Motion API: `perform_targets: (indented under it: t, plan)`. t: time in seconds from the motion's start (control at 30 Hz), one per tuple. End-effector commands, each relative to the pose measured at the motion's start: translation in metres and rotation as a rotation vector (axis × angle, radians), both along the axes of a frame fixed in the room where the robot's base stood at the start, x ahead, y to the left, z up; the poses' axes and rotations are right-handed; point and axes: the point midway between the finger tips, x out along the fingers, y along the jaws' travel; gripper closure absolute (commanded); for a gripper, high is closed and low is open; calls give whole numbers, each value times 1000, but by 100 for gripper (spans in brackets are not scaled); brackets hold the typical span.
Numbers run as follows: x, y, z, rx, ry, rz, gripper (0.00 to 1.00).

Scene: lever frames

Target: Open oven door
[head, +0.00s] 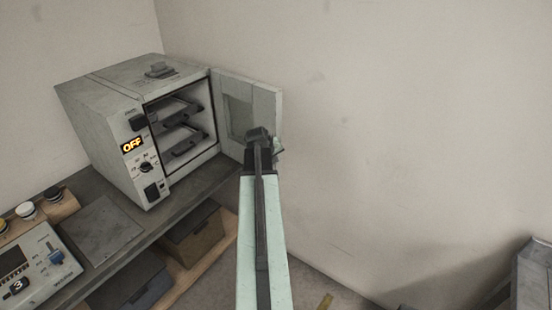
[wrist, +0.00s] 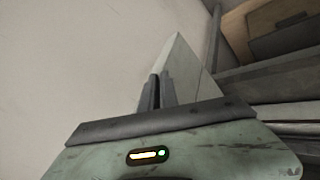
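The grey oven (head: 100,115) stands on a shelf at the left in the head view, its display reading OFF. Its door (head: 265,100) is swung wide open to the right, showing the racks (head: 180,137) inside. My gripper (head: 263,136) is in front of the door's lower part and hides some of it. In the wrist view my gripper's dark fingers (wrist: 158,82) are close together with nothing visible between them. The pale door (wrist: 183,70) rises right beside the fingers; whether they touch it cannot be told.
A control box (head: 35,268) with a blue knob and several round buttons are at the lower left. Bins (head: 190,238) sit on the lower shelf. A bare wall is behind the door and to the right. A grey object (head: 532,275) is at the lower right edge.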

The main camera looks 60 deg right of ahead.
Motion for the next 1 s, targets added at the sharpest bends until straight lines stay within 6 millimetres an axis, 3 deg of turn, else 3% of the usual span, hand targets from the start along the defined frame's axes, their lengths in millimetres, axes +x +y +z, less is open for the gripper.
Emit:
perform_targets:
  t: [0.13, 0.3, 0.5, 0.9, 1.0]
  plan:
    - [4, 31, 1, -1, -2, 4, 100]
    - [-10, 53, 47, -1, -2, -1, 100]
    - [-22, 76, 80, -1, -1, -3, 100]
    - [-23, 81, 80, 0, -1, -2, 100]
    - [-2, 91, 78, 0, -1, 34, 100]
